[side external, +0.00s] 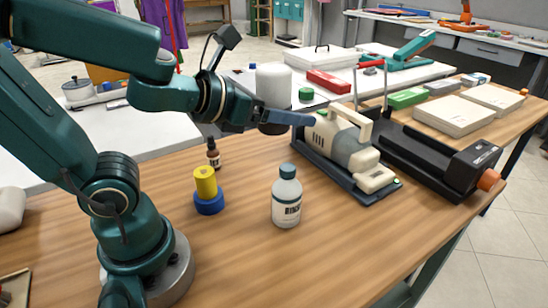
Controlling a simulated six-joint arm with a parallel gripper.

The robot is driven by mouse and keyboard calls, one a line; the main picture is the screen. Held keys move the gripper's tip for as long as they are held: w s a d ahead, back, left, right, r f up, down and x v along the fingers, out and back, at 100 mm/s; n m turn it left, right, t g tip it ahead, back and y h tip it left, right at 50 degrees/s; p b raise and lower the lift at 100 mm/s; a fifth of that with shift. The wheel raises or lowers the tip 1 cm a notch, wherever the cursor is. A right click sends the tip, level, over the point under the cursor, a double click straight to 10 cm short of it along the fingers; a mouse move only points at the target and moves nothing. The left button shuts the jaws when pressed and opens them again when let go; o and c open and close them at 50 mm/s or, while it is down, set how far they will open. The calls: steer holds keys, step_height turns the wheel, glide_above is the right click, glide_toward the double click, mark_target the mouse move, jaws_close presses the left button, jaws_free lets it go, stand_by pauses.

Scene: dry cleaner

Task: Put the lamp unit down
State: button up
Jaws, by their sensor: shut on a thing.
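My gripper (290,117) is at the middle of the side external view, reaching in from the left. It is shut on a white cylinder with a dark lower end, which I take to be the lamp unit (273,82). The lamp unit is upright and held above the wooden table. One blue-grey finger crosses in front of it and hides part of its middle. The tip of that finger overlaps the rear end of a beige and grey handled machine (345,145) in the picture; I cannot tell whether they touch.
The machine lies on a dark tray (362,197), beside a long black device with an orange knob (489,180). In front stand a white bottle (287,200), a yellow cylinder on a blue base (206,186) and a brown dropper bottle (213,155). The table's front middle is clear.

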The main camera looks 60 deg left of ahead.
steer(key=n+g+y, duration=0.1)
steer(key=n+y, duration=0.3)
steer(key=y, duration=0.1)
glide_above(338, 246)
step_height(338, 246, down, 14)
steer(key=shift+r, duration=0.2)
steer(key=shift+f, duration=3.25)
steer(key=shift+f, duration=0.5)
